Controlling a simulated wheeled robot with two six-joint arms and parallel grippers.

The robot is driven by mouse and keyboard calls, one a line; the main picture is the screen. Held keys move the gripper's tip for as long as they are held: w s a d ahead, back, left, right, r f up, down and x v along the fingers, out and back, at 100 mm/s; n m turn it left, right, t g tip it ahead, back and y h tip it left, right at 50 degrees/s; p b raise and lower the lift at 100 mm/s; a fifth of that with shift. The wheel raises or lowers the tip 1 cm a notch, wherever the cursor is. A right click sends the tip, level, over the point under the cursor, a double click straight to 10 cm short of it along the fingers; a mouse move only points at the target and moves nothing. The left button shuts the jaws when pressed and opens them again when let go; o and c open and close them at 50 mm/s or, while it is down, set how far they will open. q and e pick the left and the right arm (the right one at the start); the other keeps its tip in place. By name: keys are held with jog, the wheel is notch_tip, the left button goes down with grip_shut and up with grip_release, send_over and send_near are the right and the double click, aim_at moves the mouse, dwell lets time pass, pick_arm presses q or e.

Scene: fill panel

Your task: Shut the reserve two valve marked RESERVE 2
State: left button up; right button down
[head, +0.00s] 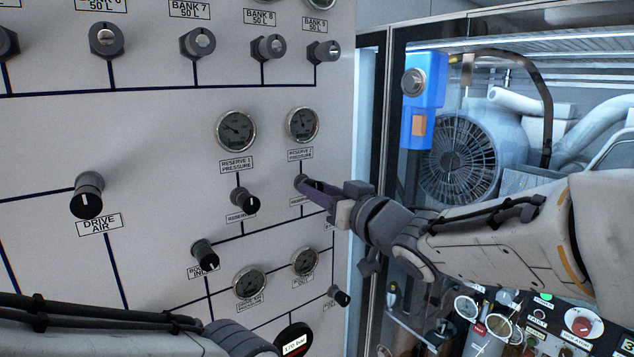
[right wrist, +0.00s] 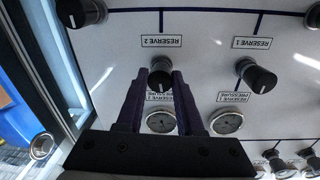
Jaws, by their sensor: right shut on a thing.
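The RESERVE 2 valve is a dark round knob (head: 299,181) on the pale panel, below the RESERVE 2 PRESSURE gauge (head: 302,125). In the right wrist view, which is upside down, the knob (right wrist: 161,70) stands beside its RESERVE 2 label (right wrist: 161,41). My right gripper (head: 309,187) reaches in from the right with its purple fingers shut on this knob. The fingers (right wrist: 160,78) flank it on both sides.
The RESERVE 1 knob (head: 245,201) is close by on the left, under its gauge (head: 236,131). The BANK valves (head: 197,43) line the top. Smaller gauges (head: 249,284) are below. Right of the panel edge are a blue box (head: 423,100) and a fan (head: 460,160).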

jog(key=shift+a+f+m+p, duration=0.15)
jog(key=shift+m+p, duration=0.25)
jog(key=shift+m, duration=0.5)
jog(key=shift+f, duration=0.1)
jog(key=c, duration=0.6)
grip_release()
jog(key=shift+s, duration=0.15)
jog(key=shift+o, duration=0.2)
jog(key=shift+r, duration=0.2)
